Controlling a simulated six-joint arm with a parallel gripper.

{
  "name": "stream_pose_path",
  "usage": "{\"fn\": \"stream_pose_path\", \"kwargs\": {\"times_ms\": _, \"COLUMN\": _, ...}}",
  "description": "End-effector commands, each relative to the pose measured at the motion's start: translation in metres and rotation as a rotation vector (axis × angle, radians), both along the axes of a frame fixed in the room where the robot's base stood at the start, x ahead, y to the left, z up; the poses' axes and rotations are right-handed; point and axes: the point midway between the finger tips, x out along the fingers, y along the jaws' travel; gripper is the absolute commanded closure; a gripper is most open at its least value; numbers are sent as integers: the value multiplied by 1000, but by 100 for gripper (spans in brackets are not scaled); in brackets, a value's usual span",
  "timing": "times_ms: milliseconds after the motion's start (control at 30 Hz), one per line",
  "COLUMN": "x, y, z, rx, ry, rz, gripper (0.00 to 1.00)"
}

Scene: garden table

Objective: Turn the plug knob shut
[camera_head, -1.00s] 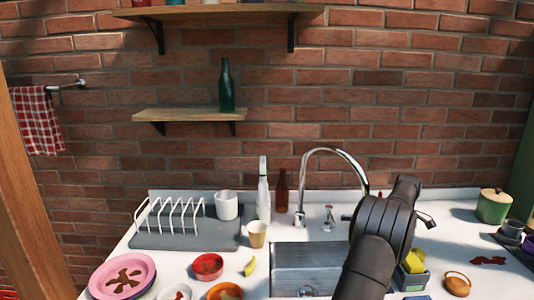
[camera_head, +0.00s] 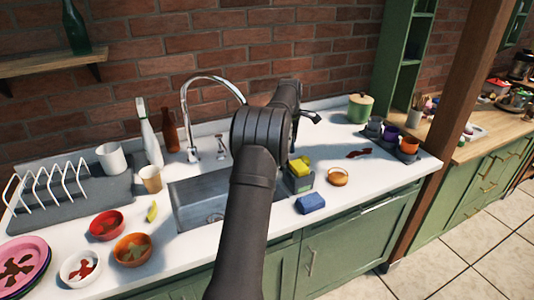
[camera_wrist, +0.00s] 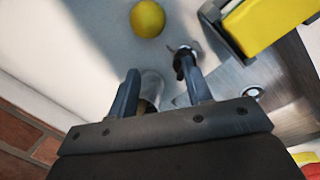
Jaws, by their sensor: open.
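In the wrist view, a small dark knob with a thin lever, which looks like the plug knob (camera_wrist: 183,53), stands on the white counter close to the sink edge. It is just beyond the right finger and partly overlapped by it. My gripper (camera_wrist: 158,88) is open and empty, with its fingers apart above the counter. In the head view my gripper (camera_head: 307,117) is behind the sink's right end. My own arm hides the counter around the knob there. The steel sink (camera_head: 195,195) shows left of my arm, and its drain (camera_wrist: 252,93) shows in the wrist view.
The curved tap (camera_head: 185,115) and a chrome handle (camera_head: 221,148) stand behind the sink. A yellow sponge (camera_head: 299,165) sits in a caddy right of my arm. A yellow round object (camera_wrist: 147,19) lies near the knob. The brick wall (camera_head: 200,45) is close behind.

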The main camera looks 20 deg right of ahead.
Motion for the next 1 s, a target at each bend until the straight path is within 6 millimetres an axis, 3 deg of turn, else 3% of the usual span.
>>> {"fn": "stream_pose_path", "kwargs": {"times_ms": 333, "x": -129, "y": -36, "z": 62, "rx": -383, "ry": 268, "rz": -299, "gripper": 55}}
{"fn": "stream_pose_path", "kwargs": {"times_ms": 533, "x": -174, "y": -28, "z": 81, "rx": -689, "ry": 410, "rz": -356, "gripper": 55}}
{"fn": "stream_pose_path", "kwargs": {"times_ms": 867, "x": -204, "y": -10, "z": 124, "rx": -1120, "ry": 440, "rz": -329, "gripper": 55}}
{"fn": "stream_pose_path", "kwargs": {"times_ms": 900, "x": -201, "y": -4, "z": 123, "rx": -1160, "ry": 439, "rz": -304, "gripper": 55}}
{"fn": "stream_pose_path", "kwargs": {"times_ms": 1000, "x": -165, "y": 26, "z": 87, "rx": -1214, "ry": 453, "rz": -157, "gripper": 55}}
